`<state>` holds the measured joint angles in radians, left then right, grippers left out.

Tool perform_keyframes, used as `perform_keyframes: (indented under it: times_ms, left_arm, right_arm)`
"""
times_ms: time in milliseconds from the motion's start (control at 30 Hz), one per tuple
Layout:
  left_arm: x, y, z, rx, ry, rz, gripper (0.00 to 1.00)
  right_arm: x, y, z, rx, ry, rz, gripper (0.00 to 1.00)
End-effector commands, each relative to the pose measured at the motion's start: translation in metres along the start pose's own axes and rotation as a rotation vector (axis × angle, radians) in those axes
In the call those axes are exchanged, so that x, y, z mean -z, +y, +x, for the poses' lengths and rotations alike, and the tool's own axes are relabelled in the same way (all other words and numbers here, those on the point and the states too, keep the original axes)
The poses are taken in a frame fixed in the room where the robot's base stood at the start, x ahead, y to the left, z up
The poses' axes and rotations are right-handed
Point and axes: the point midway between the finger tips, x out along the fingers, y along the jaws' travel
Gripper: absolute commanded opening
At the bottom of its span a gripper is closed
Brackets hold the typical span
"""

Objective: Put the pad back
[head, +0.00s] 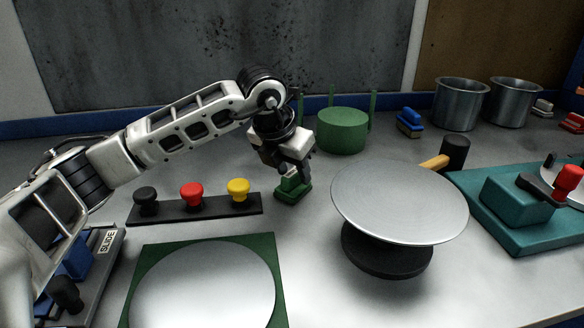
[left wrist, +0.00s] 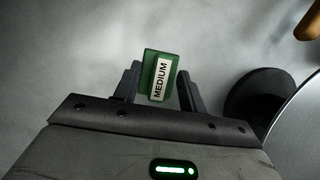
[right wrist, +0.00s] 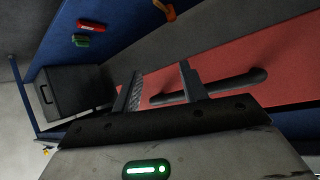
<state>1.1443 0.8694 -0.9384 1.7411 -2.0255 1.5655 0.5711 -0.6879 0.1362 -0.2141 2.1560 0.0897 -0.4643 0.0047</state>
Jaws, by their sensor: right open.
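A green pad (head: 292,190) stands on the grey bench near the middle of the head view. In the left wrist view, the green pad (left wrist: 150,62) shows a white label reading MEDIUM. My left gripper (head: 299,172) is directly above it, pointing down. Its two fingers (left wrist: 160,76) are apart, one on each side of the pad, which sits slightly turned between them. A firm grip is not visible. My right gripper (right wrist: 160,76) is open and empty, away from the bench top in the head view.
A round metal plate (head: 400,195) on a dark base stands right of the pad. A knob strip (head: 210,211) is left, a green square with a grey disc (head: 282,300) in front. Behind are a green drum (head: 342,130), a blue pad (head: 410,122) and metal pots (head: 460,105).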

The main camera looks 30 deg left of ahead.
Motion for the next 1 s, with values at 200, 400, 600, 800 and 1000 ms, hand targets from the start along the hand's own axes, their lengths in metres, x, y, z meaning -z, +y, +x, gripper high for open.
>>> perform_keyframes:
  times_ms: [200, 400, 600, 800, 1000]
  left_arm:
    - [0.0, 0.0, 0.0, 0.0, 0.001, 0.0, 0.41]
    - [-0.002, 0.0, -0.011, 0.0, -0.002, 0.0, 0.41]
    - [-0.003, 0.0, -0.051, 0.0, -0.005, 0.001, 0.41]
    - [-0.002, 0.0, -0.093, 0.0, -0.004, 0.001, 0.41]
    - [-0.002, 0.0, -0.118, 0.0, -0.002, 0.0, 0.41]
  right_arm:
    - [0.002, 0.0, -0.001, 0.001, 0.003, 0.0, 0.43]
    - [0.004, 0.0, -0.003, -0.001, 0.003, -0.004, 0.43]
    - [0.003, 0.0, -0.002, -0.001, 0.002, -0.003, 0.43]
    - [0.003, 0.0, -0.002, -0.001, 0.002, -0.003, 0.43]
    - [0.003, 0.0, -0.002, -0.001, 0.001, -0.003, 0.43]
